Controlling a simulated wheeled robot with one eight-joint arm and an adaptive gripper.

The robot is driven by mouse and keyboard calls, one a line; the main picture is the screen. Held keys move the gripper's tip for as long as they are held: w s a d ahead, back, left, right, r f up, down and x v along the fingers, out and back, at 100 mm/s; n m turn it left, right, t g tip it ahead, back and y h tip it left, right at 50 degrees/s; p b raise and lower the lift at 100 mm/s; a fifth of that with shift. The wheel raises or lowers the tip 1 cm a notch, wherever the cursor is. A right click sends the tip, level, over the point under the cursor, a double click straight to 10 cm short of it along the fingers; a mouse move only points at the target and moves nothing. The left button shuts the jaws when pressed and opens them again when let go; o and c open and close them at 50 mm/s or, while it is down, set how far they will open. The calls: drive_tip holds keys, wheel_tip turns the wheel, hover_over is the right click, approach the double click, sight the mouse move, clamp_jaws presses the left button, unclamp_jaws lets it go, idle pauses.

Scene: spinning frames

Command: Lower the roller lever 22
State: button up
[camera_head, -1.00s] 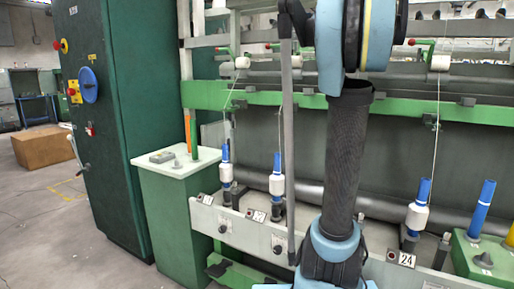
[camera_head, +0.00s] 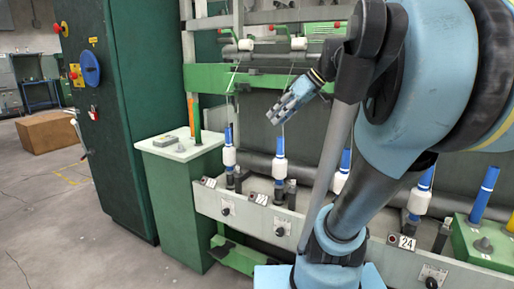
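The number plate 22 (camera_head: 261,199) is on the grey rail, beside a blue spindle with a white bobbin (camera_head: 280,172). Above it, on the upper part of the frame, is a white roller (camera_head: 299,44). Its green lever (camera_head: 284,33) ends in a red knob (camera_head: 271,27) on the left of the roller. My gripper (camera_head: 277,109) hangs below this roller and above the bobbin, pointing down and left. Its fingers look spread, with nothing between them. It is apart from the lever.
Another white roller (camera_head: 246,44) is just to the left. My arm fills the right side and hides rollers there. A green cabinet (camera_head: 180,190) with a pale top stands left of the rail.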

drive_tip(key=s+d+f+m+h, duration=0.2)
drive_tip(key=s+d+f+m, duration=0.1)
drive_tip(key=f, duration=0.6)
drive_tip(key=s+d+f+m+h, duration=0.3)
drive_tip(key=s+d+f, duration=0.2)
drive_tip(key=f, duration=0.5)
drive_tip(key=s+d+f+m+h, duration=0.3)
drive_tip(key=s+f+m, duration=0.1)
drive_tip(key=f, duration=0.6)
drive_tip(key=shift+s+d+g, duration=0.4)
drive_tip(key=shift+s, duration=0.35)
drive_tip(key=shift+f, duration=0.1)
drive_tip(key=shift+w+f, duration=0.2)
drive_tip(key=shift+w, duration=0.3)
drive_tip(key=shift+o, duration=0.2)
drive_tip(key=shift+s, duration=0.2)
